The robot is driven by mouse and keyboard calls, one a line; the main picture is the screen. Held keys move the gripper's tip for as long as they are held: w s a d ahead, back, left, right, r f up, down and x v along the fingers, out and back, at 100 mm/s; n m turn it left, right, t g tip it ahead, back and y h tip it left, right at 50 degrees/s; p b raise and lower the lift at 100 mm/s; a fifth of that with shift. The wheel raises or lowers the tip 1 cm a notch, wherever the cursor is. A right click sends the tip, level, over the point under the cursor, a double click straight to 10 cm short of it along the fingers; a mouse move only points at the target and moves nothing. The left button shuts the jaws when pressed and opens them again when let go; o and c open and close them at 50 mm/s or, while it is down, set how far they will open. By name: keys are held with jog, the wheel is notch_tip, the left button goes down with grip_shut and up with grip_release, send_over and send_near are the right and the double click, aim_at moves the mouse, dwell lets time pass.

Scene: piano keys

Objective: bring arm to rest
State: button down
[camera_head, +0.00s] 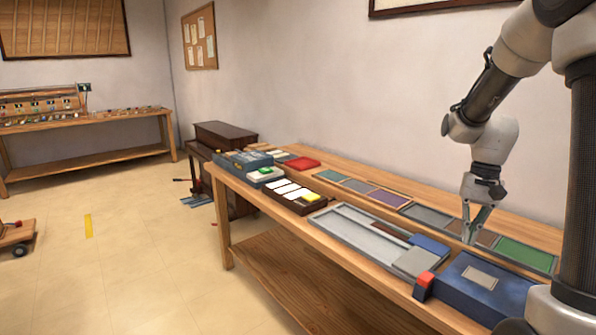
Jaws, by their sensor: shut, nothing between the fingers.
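My gripper (470,241) hangs from my arm on the right side of the view, pointing down over the wooden workbench (335,170). Its fingers are together with nothing between them. The fingertips are near the grey tray (350,236) and the coloured panels at the back of the bench. Whether the tips touch anything below cannot be told. My arm is bent, coming down from the upper right.
A blue box (455,288) and a red-topped block (425,281) stand close to my gripper. A green panel (525,254) lies to its right. A dark case (300,196) with white and yellow pieces sits farther left. The floor (130,260) at left is mostly open.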

jog(key=s+a+r+n+t, duration=0.2)
jog(key=s+r+t, duration=0.1)
jog(key=s+r, duration=0.3)
jog(key=s+a+r+n+t+h, duration=0.1)
jog(key=s+a+r+n+t, duration=0.2)
jog(key=s+r, duration=0.3)
jog(key=shift+s+a+r+n, duration=0.2)
jog(key=shift+s+r+n, duration=0.1)
jog(key=shift+s, duration=2.2)
